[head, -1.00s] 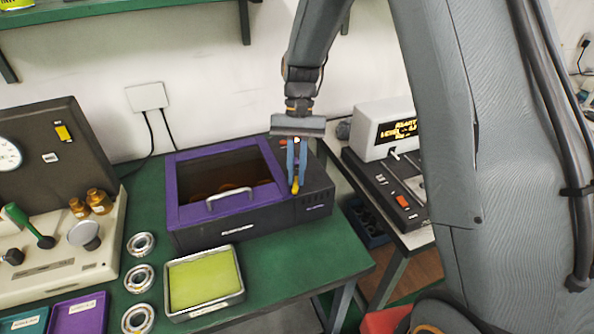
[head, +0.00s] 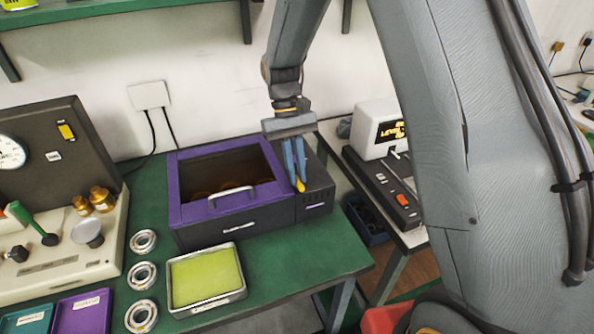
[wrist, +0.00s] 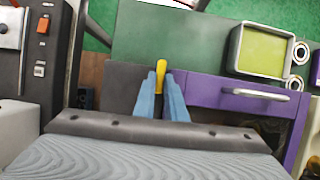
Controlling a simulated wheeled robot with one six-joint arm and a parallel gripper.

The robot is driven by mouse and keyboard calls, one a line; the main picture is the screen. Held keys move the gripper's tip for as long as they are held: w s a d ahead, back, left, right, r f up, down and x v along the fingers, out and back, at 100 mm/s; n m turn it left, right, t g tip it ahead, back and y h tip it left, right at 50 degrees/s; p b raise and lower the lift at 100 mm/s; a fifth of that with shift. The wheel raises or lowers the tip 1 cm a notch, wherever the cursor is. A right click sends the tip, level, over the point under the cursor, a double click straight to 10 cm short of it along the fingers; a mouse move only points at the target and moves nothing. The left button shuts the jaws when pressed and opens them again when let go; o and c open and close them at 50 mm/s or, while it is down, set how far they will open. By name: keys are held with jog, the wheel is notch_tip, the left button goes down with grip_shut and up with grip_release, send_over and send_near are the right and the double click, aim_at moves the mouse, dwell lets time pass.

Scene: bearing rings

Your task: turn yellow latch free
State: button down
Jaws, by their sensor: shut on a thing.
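The yellow latch (head: 300,187) is a small lever on the dark right-hand part of the purple-framed box (head: 182,212). In the wrist view, the yellow latch (wrist: 160,70) shows between and just past the fingertips. My gripper (head: 296,178) reaches down from above with two blue fingers shut on the latch. The fingers hide part of the latch and its pivot. The box lid has a dark window and a pale handle (head: 231,191), and it lies closed.
A tray with a yellow-green pad (head: 205,278) stands in front of the box. Several bearing rings (head: 142,277) lie left of it. A white display unit (head: 378,130) and a dark control box stand on the right. A gap separates the two tables.

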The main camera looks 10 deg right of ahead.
jog(key=shift+w, duration=0.1)
jog(key=c, duration=1.8)
grip_release()
jog(key=shift+r, duration=0.1)
jog(key=b+v, duration=0.2)
jog(key=v, duration=0.5)
jog(key=shift+r, duration=0.3)
jog(key=shift+w, duration=0.1)
